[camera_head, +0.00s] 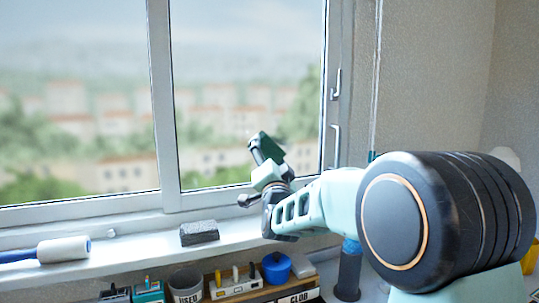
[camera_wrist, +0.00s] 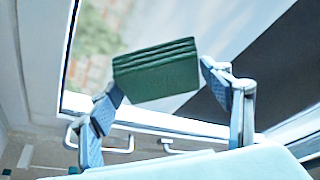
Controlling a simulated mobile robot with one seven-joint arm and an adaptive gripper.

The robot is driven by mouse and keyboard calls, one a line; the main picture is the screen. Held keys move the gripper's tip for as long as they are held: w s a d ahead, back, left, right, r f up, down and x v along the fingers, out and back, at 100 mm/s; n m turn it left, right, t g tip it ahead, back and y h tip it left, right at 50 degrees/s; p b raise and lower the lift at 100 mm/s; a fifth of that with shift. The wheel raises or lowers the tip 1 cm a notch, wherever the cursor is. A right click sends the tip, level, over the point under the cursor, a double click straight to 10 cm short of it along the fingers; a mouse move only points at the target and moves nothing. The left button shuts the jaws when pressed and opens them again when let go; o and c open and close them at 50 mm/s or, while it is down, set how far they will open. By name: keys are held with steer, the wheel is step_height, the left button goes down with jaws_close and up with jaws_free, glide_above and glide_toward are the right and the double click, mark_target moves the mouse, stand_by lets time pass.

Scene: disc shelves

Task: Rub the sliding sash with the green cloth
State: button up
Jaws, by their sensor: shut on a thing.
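The green cloth (camera_head: 268,149) is a folded, dark green pad. In the wrist view the cloth (camera_wrist: 157,72) sits between the fingertips of my gripper (camera_wrist: 160,82). My gripper (camera_head: 266,160) is shut on it and holds it up in front of the lower right part of the window. The sliding sash (camera_head: 163,100) appears to be the right-hand pane with its pale frame; its glass and frame also show in the wrist view (camera_wrist: 68,60). I cannot tell whether the cloth touches the glass.
On the sill lie a dark grey block (camera_head: 199,233) and a white roller with a blue handle (camera_head: 64,249). Below stand a grey cup (camera_head: 186,284), a blue pot (camera_head: 277,268) and a white holder (camera_head: 235,287). Two handles (camera_head: 336,145) are on the right frame.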

mark_target(283, 154)
steer(key=shift+w+a, duration=0.2)
steer(key=shift+w, duration=0.3)
steer(key=shift+w+a, duration=0.2)
steer(key=shift+w, duration=0.25)
stand_by(0.3)
